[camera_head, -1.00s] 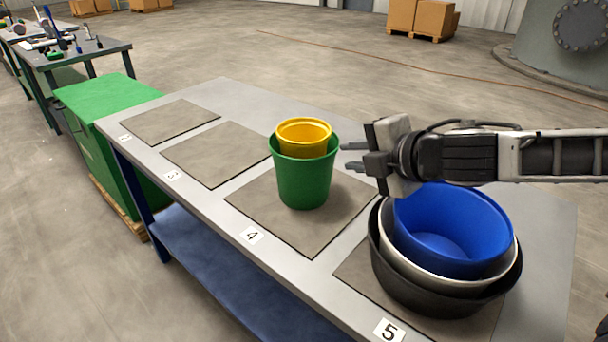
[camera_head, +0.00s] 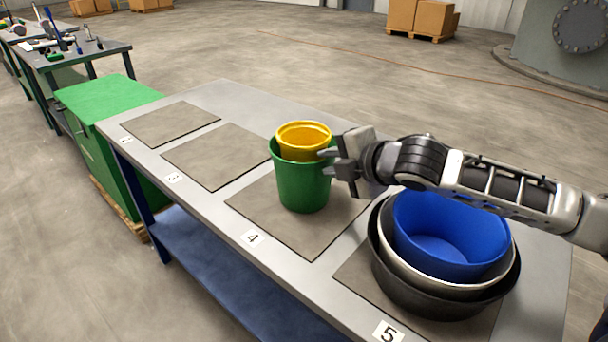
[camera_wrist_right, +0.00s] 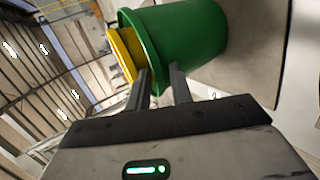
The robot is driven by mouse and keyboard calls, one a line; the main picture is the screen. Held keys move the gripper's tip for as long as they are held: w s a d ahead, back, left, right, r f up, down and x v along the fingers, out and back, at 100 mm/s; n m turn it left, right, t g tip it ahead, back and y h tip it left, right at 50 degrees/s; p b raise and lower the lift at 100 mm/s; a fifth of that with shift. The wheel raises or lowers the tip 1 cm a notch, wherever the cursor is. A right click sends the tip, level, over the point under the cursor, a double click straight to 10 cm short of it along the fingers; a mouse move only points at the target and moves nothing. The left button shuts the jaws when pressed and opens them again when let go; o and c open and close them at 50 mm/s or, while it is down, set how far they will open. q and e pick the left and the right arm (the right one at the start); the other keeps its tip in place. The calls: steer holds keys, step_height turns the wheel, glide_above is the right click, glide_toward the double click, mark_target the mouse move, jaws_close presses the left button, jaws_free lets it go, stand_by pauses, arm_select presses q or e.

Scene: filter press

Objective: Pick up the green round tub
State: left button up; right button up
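The green round tub (camera_head: 303,187) stands upright on the mat marked 4, with a yellow tub (camera_head: 304,140) nested inside and rising above its rim. My right gripper (camera_head: 328,163) is at the tub's right side, near the rim. In the right wrist view the green tub (camera_wrist_right: 190,40) lies across the top, with the yellow tub (camera_wrist_right: 122,55) at its left. There, the two fingers of my right gripper (camera_wrist_right: 161,80) are apart, with the green rim seen between them. Whether either finger touches the tub I cannot tell. My left gripper is out of view.
Below my right arm, a blue tub (camera_head: 449,232) sits in a white one and a black one (camera_head: 425,300) on the mat marked 5. Two bare mats lie to the left on the grey table (camera_head: 235,95). A green cabinet (camera_head: 105,95) stands beyond the table's left end.

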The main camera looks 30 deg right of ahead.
jaws_close()
stand_by(1.3)
steer(key=shift+r, duration=0.1)
